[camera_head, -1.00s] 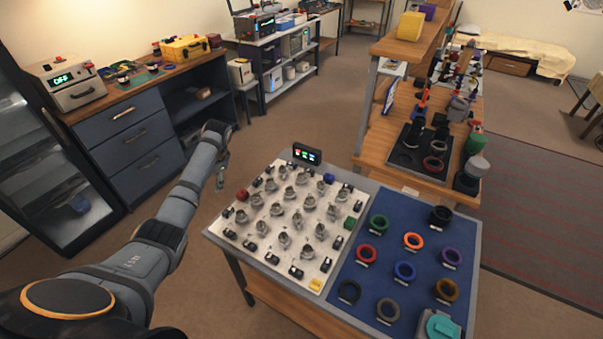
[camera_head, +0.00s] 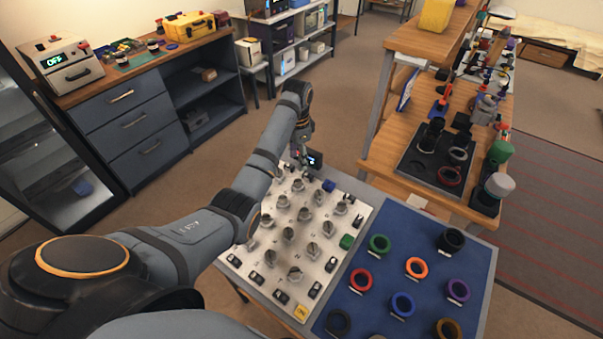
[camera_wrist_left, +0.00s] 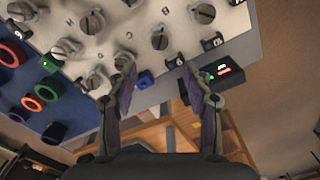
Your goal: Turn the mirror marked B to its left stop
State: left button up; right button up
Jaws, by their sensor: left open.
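In the left wrist view the white board (camera_wrist_left: 100,30) carries several small grey mirror mounts like knobs, with printed letters. The same board (camera_head: 310,287) fills the table's left part in the head view; no letters can be read there. My left gripper (camera_head: 304,140) is over the board's far edge. In the wrist view it (camera_wrist_left: 158,76) is open and empty, its fingertips over the board's edge. My right gripper is not in view.
A small black display (camera_head: 314,159) stands at the board's far edge, close to my left gripper. A blue button (camera_head: 329,185) is near it. A blue mat (camera_head: 350,308) with several coloured rings lies right of the board. A wooden shelf unit (camera_head: 400,168) rises behind.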

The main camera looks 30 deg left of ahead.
aim_at(298, 181)
pick_arm(q)
jog(key=shift+s+f, duration=0.2)
jog(key=shift+f, duration=0.6)
notch_tip(298, 181, down, 2)
jog(key=shift+f+p, duration=0.1)
jog(key=shift+p, duration=0.2)
notch_tip(298, 181, down, 6)
jog(key=shift+w+r, duration=0.1)
jog(key=shift+f, duration=0.45)
jog(key=shift+c, duration=0.6)
grip_shut()
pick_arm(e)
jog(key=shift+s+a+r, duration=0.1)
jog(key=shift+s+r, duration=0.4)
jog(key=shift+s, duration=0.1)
